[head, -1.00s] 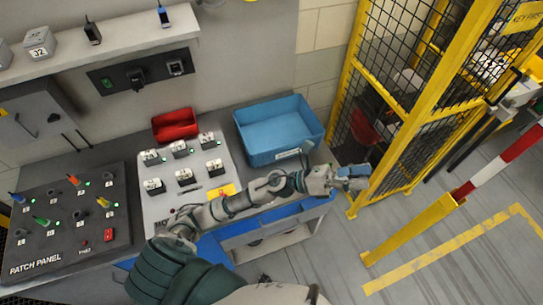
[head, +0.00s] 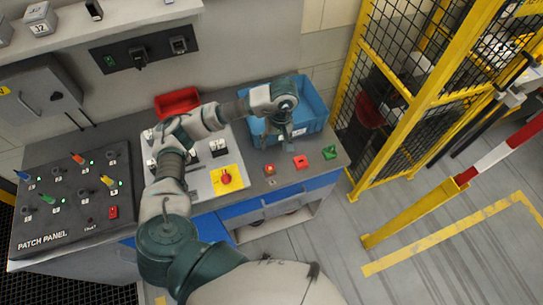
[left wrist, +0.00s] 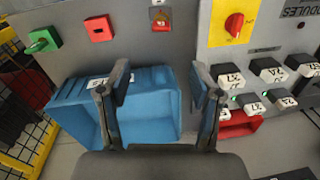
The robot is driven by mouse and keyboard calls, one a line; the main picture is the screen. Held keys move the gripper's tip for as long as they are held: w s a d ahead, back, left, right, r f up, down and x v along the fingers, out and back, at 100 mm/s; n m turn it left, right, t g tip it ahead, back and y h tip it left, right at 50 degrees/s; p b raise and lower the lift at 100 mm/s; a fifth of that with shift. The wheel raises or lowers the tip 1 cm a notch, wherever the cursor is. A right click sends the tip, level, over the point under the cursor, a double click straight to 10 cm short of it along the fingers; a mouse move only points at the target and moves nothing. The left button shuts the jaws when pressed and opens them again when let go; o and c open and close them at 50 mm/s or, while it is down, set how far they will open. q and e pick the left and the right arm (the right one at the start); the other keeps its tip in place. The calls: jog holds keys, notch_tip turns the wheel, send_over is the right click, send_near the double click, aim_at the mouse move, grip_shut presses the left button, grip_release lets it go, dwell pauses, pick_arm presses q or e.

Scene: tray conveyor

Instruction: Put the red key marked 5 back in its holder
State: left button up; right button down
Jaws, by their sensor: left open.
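A small red piece with a pale tag lies near the front edge of the bench in the head view (head: 269,169). It looks like the red key, and it also shows at the top of the left wrist view (left wrist: 162,22); its marking is too small to read. My left gripper (head: 281,137) is open and empty above the blue bin's front side, apart from both. My right gripper is out of view.
A green block with a green handle (head: 329,152) stands right of the red block. The blue bin (head: 317,115) is behind. A panel with a red knob on a yellow plate (head: 226,178) is left. The yellow mesh fence (head: 405,130) stands off the bench's right end.

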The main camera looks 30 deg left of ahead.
pick_arm(q)
jog(key=p, duration=0.1)
send_over(270, 165)
jog(key=d, duration=0.1)
jog(key=f, duration=0.7)
jog(key=shift+w+f, duration=0.2)
jog(key=shift+f, duration=0.05)
jog(key=f, duration=0.3)
jog(key=a+f+p, duration=0.1)
jog(key=f, duration=0.3)
jog(key=shift+s+a, duration=0.15)
jog(key=shift+a, duration=0.05)
jog(key=shift+d+f, duration=0.15)
jog(key=shift+f, duration=0.05)
jog(key=shift+d+f, duration=0.1)
jog(key=shift+d, duration=0.1)
jog(key=shift+c, duration=0.4)
jog(key=c, duration=0.8)
jog(key=shift+a, duration=0.2)
grip_shut()
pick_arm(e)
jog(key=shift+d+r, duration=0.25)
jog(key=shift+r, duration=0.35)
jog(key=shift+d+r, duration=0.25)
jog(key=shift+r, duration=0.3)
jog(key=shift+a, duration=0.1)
